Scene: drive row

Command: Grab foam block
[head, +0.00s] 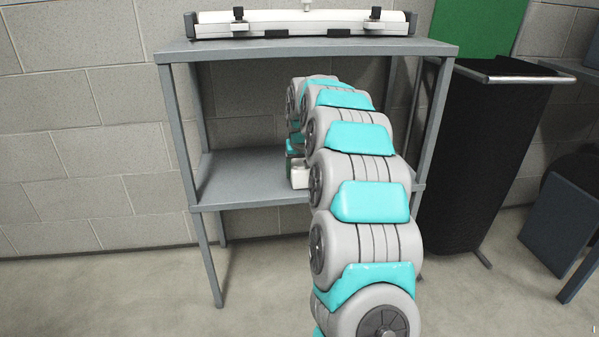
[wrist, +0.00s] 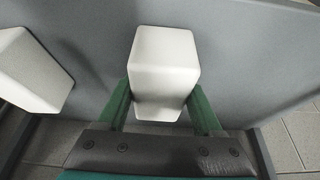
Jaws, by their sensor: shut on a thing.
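A white foam block (wrist: 164,58) with rounded edges is in the middle of the wrist view. My gripper (wrist: 160,110) has a green finger on each side of it and is shut on it. A second white block (wrist: 30,70) is at the left edge of the wrist view, apart from my fingers. In the head view my arm reaches over the grey lower shelf (head: 245,172) of a rack and hides most of my gripper. A small white shape (head: 299,172) shows beside my arm there; I cannot tell which block it is. Whether the held block touches the shelf is unclear.
The rack's top shelf (head: 310,49) carries a long white fixture (head: 300,22) above my arm. Grey legs stand at the rack's corners. A black bin (head: 485,150) stands to the right. The left part of the lower shelf looks bare.

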